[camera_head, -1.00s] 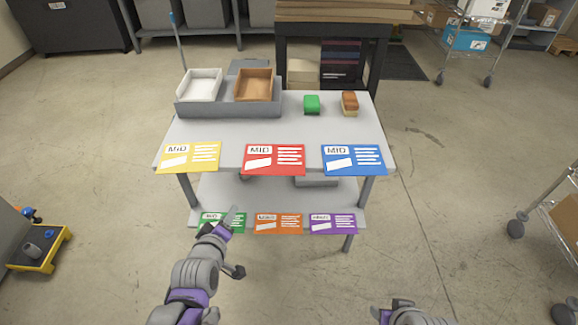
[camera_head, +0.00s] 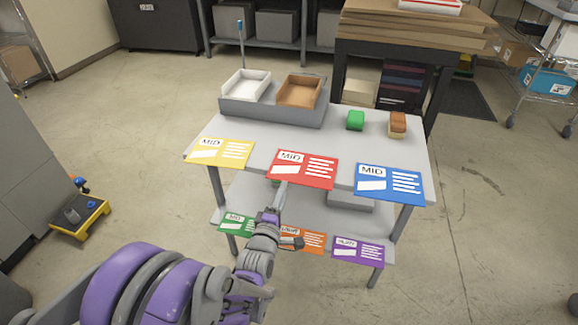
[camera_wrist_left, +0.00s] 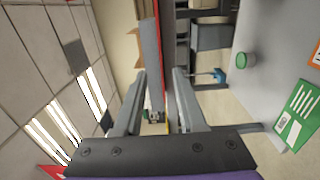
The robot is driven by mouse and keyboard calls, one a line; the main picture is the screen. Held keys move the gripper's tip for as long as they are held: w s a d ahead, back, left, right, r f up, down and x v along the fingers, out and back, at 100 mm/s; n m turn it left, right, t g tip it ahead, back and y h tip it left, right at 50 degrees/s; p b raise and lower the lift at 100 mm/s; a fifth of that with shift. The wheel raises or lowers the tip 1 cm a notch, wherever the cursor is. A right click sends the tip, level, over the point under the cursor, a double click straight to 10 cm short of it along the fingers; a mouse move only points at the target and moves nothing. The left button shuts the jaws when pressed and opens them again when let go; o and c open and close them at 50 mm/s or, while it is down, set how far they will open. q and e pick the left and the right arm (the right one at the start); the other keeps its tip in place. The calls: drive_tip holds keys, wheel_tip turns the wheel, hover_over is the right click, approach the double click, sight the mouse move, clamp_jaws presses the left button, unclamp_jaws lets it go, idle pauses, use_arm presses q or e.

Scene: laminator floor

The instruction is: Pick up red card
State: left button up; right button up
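The red card (camera_head: 303,169) hangs over the front edge of the upper table shelf (camera_head: 255,179), between the yellow card (camera_head: 220,152) and the blue card (camera_head: 389,184). My left gripper (camera_head: 281,193) reaches up to the red card's lower edge from below. The left gripper (camera_wrist_left: 161,78) is open, with a visible gap beside the slab. I cannot tell whether either finger touches it. My right gripper is out of view.
Green (camera_head: 236,224), orange (camera_head: 313,242) and purple (camera_head: 358,252) cards hang along the lower shelf, close to my left arm. A grey tray (camera_head: 270,113) with two bins, a green block (camera_head: 355,120) and a brown block (camera_head: 398,123) stand on the table.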

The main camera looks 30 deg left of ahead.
sight(287, 166)
use_arm(q)
drive_tip(key=shift+x, duration=2.8)
drive_tip(key=shift+f, duration=0.1)
clamp_jaws()
